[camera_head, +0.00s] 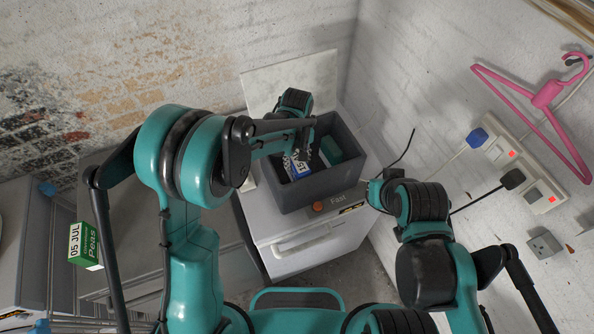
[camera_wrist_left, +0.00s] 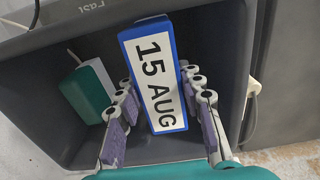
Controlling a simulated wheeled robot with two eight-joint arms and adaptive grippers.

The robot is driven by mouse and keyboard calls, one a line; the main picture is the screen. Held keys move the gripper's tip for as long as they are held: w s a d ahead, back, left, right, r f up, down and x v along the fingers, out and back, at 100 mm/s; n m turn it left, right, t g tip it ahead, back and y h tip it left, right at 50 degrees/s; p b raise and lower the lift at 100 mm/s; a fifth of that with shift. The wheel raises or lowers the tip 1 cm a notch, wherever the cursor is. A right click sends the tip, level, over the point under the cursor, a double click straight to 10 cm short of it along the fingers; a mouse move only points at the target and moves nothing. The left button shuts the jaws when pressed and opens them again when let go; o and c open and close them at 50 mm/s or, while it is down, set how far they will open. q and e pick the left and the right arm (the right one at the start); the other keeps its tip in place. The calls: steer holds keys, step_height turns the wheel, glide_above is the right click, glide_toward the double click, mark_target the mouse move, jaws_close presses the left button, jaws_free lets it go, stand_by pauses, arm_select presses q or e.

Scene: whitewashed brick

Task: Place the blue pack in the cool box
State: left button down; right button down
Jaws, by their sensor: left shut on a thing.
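The blue pack (camera_head: 297,167) has a white face, reading "15 AUG" in the left wrist view (camera_wrist_left: 155,75). The cool box is taken to be the open dark grey box (camera_head: 345,176) on a white cabinet. My left gripper (camera_wrist_left: 158,88) is shut on the blue pack, a finger on each side, and holds it inside the box's opening. The box wall also shows in the left wrist view (camera_wrist_left: 60,40). Whether the pack touches the box floor cannot be told. My right arm is at the right of the head view; its gripper's fingers cannot be made out.
A green and white pack (camera_wrist_left: 88,90) lies in the box beside the blue pack. A green "Peas" pack (camera_head: 85,245) stands at the left. A pink hanger (camera_head: 545,100) and sockets (camera_head: 520,170) are on the right wall. The white cabinet (camera_head: 300,235) is under the box.

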arm_select(q)
steer(key=shift+f+b, duration=0.3)
steer(key=shift+f, duration=2.35)
steer(key=shift+f, duration=0.1)
steer(key=c, duration=1)
jaws_free()
